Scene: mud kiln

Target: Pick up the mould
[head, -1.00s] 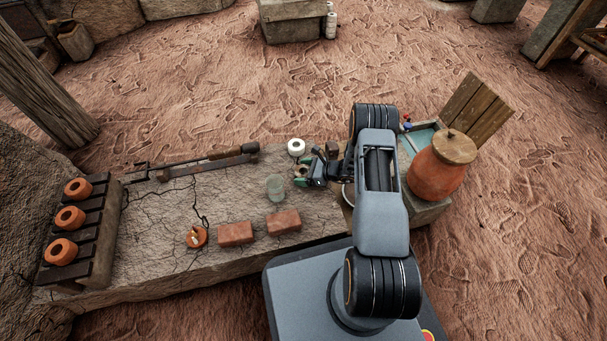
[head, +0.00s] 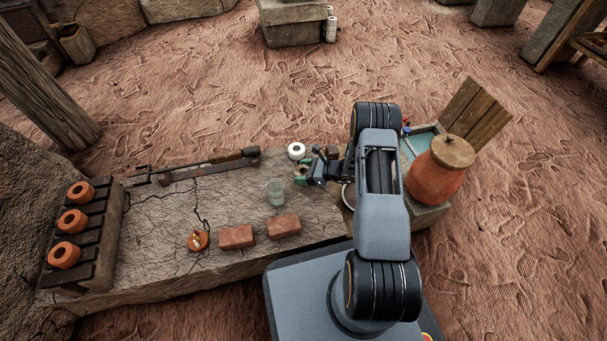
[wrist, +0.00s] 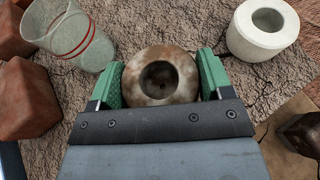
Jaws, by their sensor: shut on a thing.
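The mould (wrist: 160,55), a round, mottled brown and cream piece with a dark round hollow in its top, is between the green fingers of my gripper (wrist: 160,80) in the wrist view. The fingers are shut on its two sides. In the head view my gripper (head: 301,173) is at the right end of the stone slab, and the mould is mostly hidden there. I cannot tell whether the mould touches the slab.
A white ring-shaped pot (wrist: 264,27) stands to the right and a glass with red bands (wrist: 72,35) to the left. Two bricks (head: 236,236) and a small orange pot (head: 198,240) are on the slab (head: 160,210). A lidded clay jar (head: 434,178) stands right of my arm.

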